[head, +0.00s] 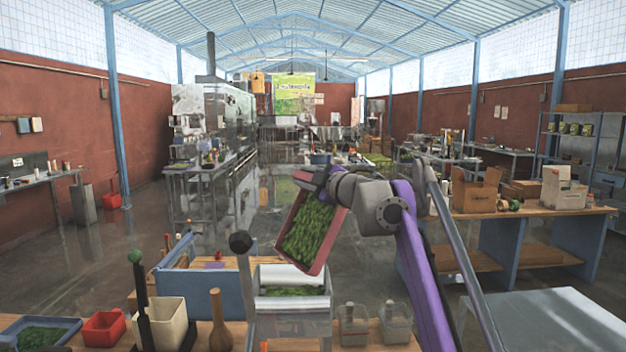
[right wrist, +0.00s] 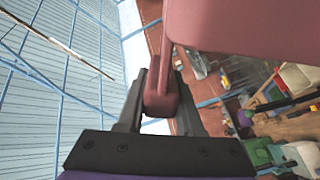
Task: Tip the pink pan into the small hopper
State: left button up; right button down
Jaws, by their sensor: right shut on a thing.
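The pink pan (head: 311,229) is held up in the air, steeply tilted, its open side facing me with green leafy stuff inside. Its lower end is just above the small hopper (head: 292,307), a metal box with some green stuff in it. My right gripper (head: 318,178) is shut on the pan at its upper end. In the right wrist view the jaws (right wrist: 160,92) close around the pan's pink handle (right wrist: 161,100), and the pan's underside (right wrist: 240,28) fills the upper right. My left gripper is not in view.
A blue-sided box (head: 190,295) stands left of the hopper. A blue tray of green stuff (head: 72,322), a red bin (head: 104,328), a cream container (head: 160,323) and a dark ball-topped lever (head: 241,243) are in front. Two clear jars (head: 354,325) stand right of the hopper.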

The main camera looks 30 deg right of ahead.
jog(key=shift+a+f+n, duration=0.8)
jog(key=shift+a+n, duration=2.1)
jog(key=shift+a, duration=2.5)
pick_arm(q)
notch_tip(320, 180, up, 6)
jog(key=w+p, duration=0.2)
jog(key=p, duration=0.1)
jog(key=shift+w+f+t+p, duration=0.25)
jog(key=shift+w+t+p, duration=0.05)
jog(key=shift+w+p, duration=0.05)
pick_arm(e)
notch_tip(320, 180, up, 8)
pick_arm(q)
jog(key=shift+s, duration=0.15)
pick_arm(e)
jog(key=shift+s+d, duration=0.1)
jog(key=shift+s, duration=0.05)
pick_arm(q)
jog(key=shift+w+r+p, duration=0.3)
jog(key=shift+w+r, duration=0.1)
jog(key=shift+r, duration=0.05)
pick_arm(e)
notch_tip(320, 180, up, 5)
jog(key=m, duration=1.7)
jog(key=shift+m, duration=0.4)
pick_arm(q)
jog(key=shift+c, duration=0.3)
